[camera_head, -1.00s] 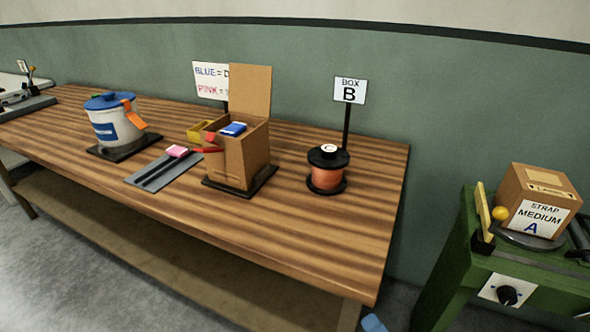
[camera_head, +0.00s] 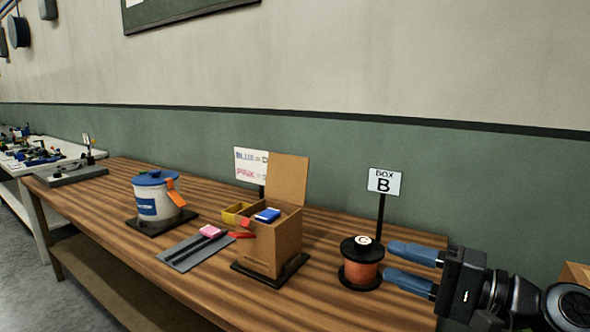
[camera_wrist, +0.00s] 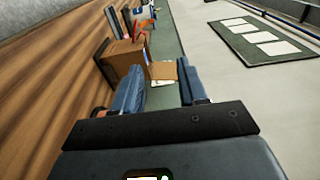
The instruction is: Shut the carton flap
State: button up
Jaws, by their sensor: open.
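The carton (camera_head: 273,246) stands on a dark base on the wooden bench, with a blue item (camera_head: 267,215) showing at its open top. Its flap (camera_head: 289,178) stands upright at the back right edge. In the wrist view the carton (camera_wrist: 124,62) and the flap (camera_wrist: 164,68) lie ahead, the flap showing between my fingers. My gripper (camera_head: 411,268) is at the right of the head view, its blue fingers apart and empty, pointing left. It is right of the carton, with the copper spool between them in the picture.
The copper spool (camera_head: 361,270) with a black top stands near my fingertips; I cannot tell if they touch. The "BOX B" sign (camera_head: 385,182) rises behind it. A grey tray (camera_head: 182,256), a yellow bin (camera_head: 230,216) and a white tub (camera_head: 159,205) are left of or beside the carton.

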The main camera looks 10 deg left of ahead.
aim_at(286, 176)
jog(key=i+j, duration=0.3)
jog(key=i, duration=0.15)
jog(key=i+j, duration=0.3)
jog(key=i, duration=0.15)
jog(key=i+j, duration=0.3)
jog(key=i, duration=0.2)
